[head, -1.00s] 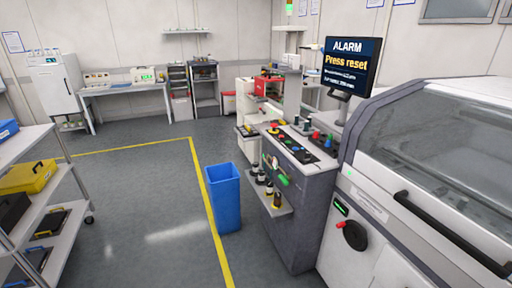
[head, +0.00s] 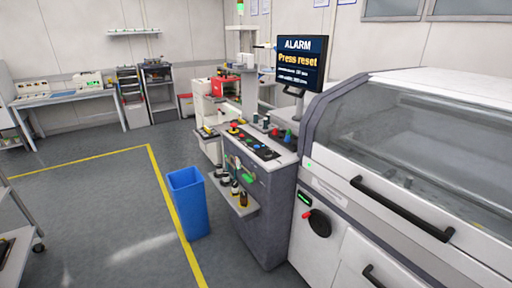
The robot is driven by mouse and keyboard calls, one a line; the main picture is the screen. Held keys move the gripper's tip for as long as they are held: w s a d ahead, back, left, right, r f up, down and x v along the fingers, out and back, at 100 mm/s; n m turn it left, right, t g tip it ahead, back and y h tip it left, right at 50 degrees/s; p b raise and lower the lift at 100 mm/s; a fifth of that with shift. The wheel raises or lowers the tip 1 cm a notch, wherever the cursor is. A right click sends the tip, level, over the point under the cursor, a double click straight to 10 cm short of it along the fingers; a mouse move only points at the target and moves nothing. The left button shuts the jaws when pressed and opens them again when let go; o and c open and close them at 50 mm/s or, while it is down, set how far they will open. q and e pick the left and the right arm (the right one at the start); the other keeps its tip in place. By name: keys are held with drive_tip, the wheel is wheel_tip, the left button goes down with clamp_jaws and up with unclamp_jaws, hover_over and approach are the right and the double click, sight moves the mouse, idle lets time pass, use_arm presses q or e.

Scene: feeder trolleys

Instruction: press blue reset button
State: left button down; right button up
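A control console (head: 268,225) with a sloped top stands left of the big machine. Its dark button panel (head: 262,152) carries several small coloured buttons, with a red one on yellow (head: 233,129) at the far left end. A small blue spot shows among them, but it is too small to tell for sure which one is the reset button. A monitor (head: 302,62) above the console reads "ALARM" and "Press reset". Neither of my grippers is in view.
A blue bin (head: 188,203) stands on the floor left of the console. A side shelf (head: 243,210) with several small bottles sticks out from the console. The large white machine (head: 345,250) fills the right. Open floor (head: 100,205) lies left, with a yellow line.

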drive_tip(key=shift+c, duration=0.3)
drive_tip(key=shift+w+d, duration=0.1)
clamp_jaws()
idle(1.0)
